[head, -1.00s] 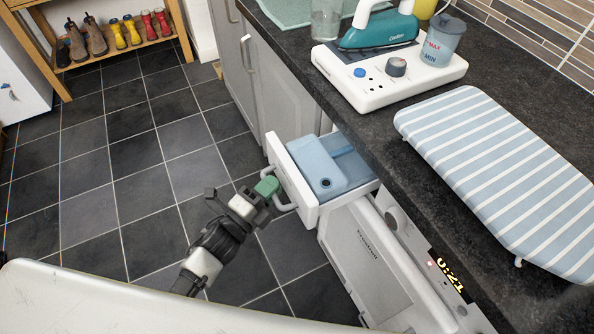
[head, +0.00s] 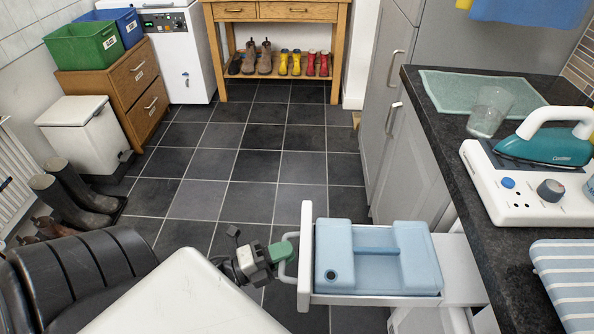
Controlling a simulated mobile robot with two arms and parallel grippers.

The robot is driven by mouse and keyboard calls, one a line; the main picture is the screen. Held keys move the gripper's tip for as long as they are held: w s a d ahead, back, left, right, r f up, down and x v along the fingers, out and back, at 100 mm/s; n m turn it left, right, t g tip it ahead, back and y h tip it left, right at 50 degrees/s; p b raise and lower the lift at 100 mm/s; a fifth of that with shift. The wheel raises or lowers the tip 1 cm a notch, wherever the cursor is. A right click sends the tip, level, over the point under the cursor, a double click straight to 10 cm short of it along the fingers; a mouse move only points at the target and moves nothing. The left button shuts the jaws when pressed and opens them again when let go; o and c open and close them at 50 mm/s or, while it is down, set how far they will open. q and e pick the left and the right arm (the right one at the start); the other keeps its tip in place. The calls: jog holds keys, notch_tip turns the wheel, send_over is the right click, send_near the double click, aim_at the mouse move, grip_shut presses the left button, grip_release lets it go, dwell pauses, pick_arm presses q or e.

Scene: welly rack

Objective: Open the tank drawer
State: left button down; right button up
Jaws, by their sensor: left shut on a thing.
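The tank drawer (head: 305,240) under the worktop stands pulled out, its white front facing left. A pale blue tank (head: 405,268) with a dark round cap lies inside it. My left gripper (head: 284,254), with green fingertips, is shut on the drawer's handle (head: 287,275) at the outer side of the front. The fingers hide part of the handle. My right gripper is not in view.
The worktop (head: 480,190) on the right carries an iron (head: 548,140) on its white base, a clear cup and a striped board. Black boots (head: 70,195) and a white bin (head: 85,130) stand at left. The tiled floor (head: 240,165) ahead is clear up to the wooden welly rack (head: 280,12).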

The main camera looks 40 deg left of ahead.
pick_arm(q)
jog(key=shift+a, duration=0.15)
jog(key=c, duration=1.1)
grip_release()
jog(key=shift+c, duration=0.2)
jog(key=b+v, duration=0.1)
jog(key=v, duration=1)
jog(key=shift+f, duration=0.2)
